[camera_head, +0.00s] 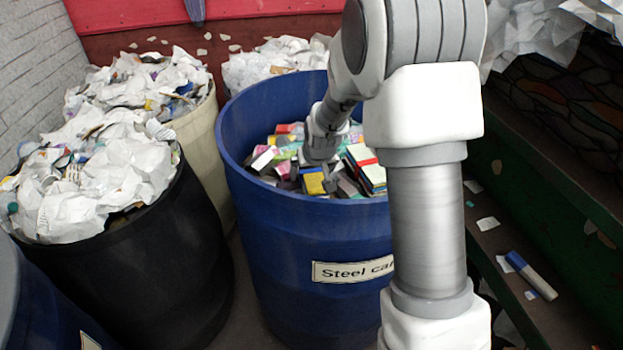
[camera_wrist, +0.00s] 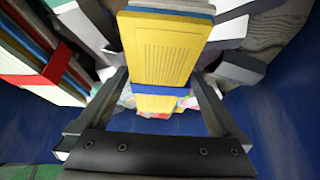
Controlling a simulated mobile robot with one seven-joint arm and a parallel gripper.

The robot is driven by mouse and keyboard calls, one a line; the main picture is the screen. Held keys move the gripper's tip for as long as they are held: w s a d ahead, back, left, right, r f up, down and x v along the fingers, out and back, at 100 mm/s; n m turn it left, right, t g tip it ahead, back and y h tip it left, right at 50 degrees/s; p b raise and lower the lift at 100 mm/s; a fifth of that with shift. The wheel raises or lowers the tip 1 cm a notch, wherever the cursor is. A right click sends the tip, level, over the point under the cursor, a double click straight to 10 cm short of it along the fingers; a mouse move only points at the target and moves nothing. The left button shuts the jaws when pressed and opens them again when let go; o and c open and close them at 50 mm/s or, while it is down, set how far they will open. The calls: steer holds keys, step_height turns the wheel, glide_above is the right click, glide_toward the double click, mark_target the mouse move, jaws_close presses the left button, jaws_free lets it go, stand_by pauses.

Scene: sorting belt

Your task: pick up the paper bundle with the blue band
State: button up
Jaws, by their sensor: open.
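A yellow-faced paper bundle with a blue band (camera_wrist: 160,50) is in the middle of the wrist view. Its band crosses the face low down, between my fingers. In the head view its yellow face (camera_head: 314,184) shows small inside the blue barrel (camera_head: 300,240), among other bundles. My gripper (camera_head: 312,176) points down into the barrel close to this bundle. In the wrist view my gripper (camera_wrist: 160,76) is open, with one finger at each side of the bundle. I cannot tell whether the fingers touch it.
A bundle with a red band (camera_head: 366,163) lies right beside it, and grey blocks crowd around. The barrel's rim surrounds the pile. A black barrel (camera_head: 175,235) of crumpled paper stands left. A ledge at right holds a blue-and-white roll (camera_head: 530,275).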

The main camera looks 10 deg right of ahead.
steer(key=shift+c, duration=0.2)
steer(key=c, duration=1.5)
steer(key=shift+r, duration=0.15)
step_height(320, 180, up, 4)
steer(key=shift+r+p, duration=0.2)
steer(key=shift+p, duration=0.65)
steer(key=s+d+r+p, duration=0.2)
steer(key=s+d+r, duration=0.45)
steer(key=d, duration=0.35)
steer(key=r+p, duration=0.8)
steer(key=shift+w+r, duration=0.2)
steer(key=shift+w, duration=0.05)
